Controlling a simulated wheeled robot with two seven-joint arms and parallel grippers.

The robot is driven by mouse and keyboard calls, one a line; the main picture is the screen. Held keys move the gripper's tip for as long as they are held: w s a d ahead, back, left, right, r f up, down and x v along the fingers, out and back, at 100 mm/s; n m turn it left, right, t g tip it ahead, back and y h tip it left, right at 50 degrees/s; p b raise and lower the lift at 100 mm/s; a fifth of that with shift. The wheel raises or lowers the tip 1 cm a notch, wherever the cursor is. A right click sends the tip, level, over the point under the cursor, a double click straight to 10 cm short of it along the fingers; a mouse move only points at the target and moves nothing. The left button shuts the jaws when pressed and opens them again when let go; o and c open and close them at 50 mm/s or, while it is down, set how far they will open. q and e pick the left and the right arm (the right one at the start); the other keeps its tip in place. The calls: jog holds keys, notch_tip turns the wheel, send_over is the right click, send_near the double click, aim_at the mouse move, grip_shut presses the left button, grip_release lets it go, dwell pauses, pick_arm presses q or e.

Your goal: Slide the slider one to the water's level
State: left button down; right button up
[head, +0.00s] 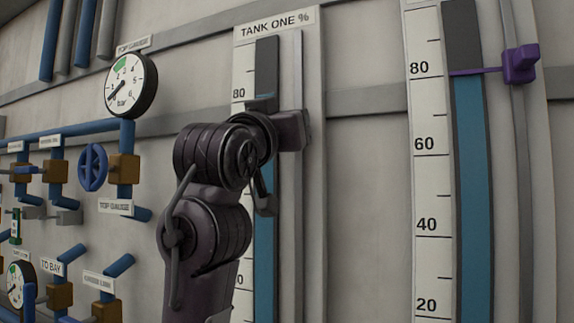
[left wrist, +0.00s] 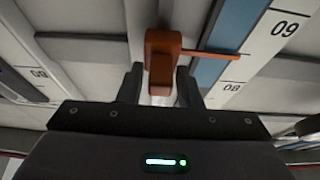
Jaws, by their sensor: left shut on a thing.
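The tank one gauge (head: 243,62) stands in the middle of the head view, with a white scale beside a blue water column (head: 264,240). My left arm crosses in front of the gauge and hides slider one there. In the left wrist view my left gripper (left wrist: 161,84) is shut on the orange slider one (left wrist: 162,45), with a finger on each side of its block. My right gripper is not in view.
A second tank gauge (head: 433,190) at the right has a purple slider (head: 519,64) with its pointer near the water's top. A round pressure gauge (head: 129,84), blue pipes and a blue valve wheel (head: 92,167) are on the wall at the left.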

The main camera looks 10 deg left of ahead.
pick_arm(q)
notch_tip(320, 180, up, 7)
jog(key=shift+r, duration=0.15)
dwell(0.4)
jog(key=c, duration=1.3)
grip_release()
jog(key=shift+w, duration=0.1)
